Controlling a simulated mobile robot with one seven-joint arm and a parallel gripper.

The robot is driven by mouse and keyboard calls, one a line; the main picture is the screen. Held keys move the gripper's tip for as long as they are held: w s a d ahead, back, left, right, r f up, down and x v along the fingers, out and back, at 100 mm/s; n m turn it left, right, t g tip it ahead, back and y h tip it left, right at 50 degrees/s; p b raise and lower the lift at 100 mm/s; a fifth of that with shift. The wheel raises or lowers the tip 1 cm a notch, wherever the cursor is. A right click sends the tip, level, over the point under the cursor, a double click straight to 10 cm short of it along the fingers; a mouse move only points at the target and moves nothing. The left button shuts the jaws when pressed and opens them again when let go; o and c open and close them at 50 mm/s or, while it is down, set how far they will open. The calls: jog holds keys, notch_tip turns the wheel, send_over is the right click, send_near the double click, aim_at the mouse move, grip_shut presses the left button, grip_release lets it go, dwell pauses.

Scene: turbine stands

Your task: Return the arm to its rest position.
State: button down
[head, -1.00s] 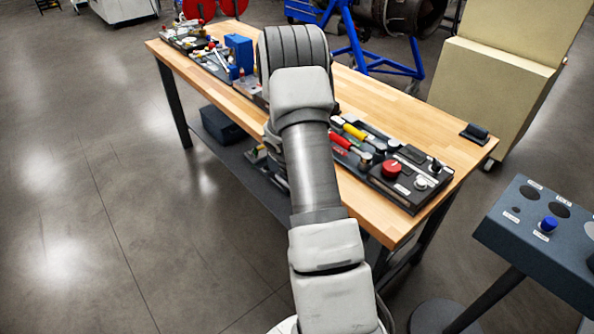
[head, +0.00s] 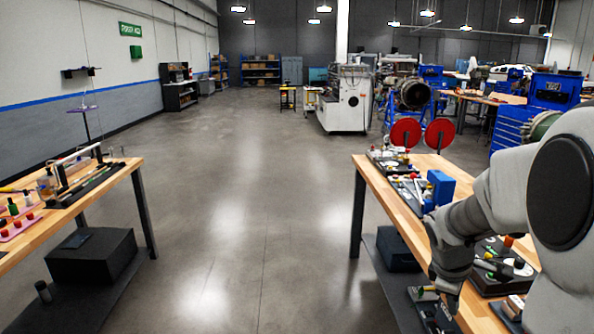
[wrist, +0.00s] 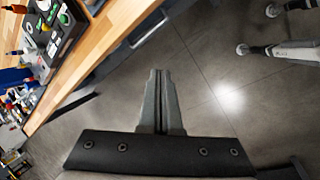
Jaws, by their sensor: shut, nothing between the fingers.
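My gripper (wrist: 158,77) is shut and empty in the wrist view, its two grey fingers together over bare floor. The edge of the right workbench (wrist: 100,60) runs beside it at the upper left of that view. In the head view my arm fills the right side, folded close to the camera, beside the right workbench (head: 362,174). The fingertips cannot be made out in the head view.
A blue block (head: 440,187) and tool trays stand on the right workbench. A second wooden workbench (head: 118,180) with tools is at the left. A dark box (head: 92,257) sits beneath it. The floor (head: 265,200) between the benches is clear.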

jog(key=s+a+r+m+t+y, duration=0.1)
jog(key=s+a+r+m+y, duration=0.1)
jog(key=s+a+r+m, duration=0.3)
jog(key=s+a+r+m+t+y, duration=0.2)
jog(key=s+a+r+m, duration=0.2)
jog(key=s+a, duration=0.9)
jog(key=shift+s+r+m, duration=0.4)
jog(key=shift+s+r, duration=0.05)
jog(key=shift+r, duration=0.35)
jog(key=shift+d, duration=0.2)
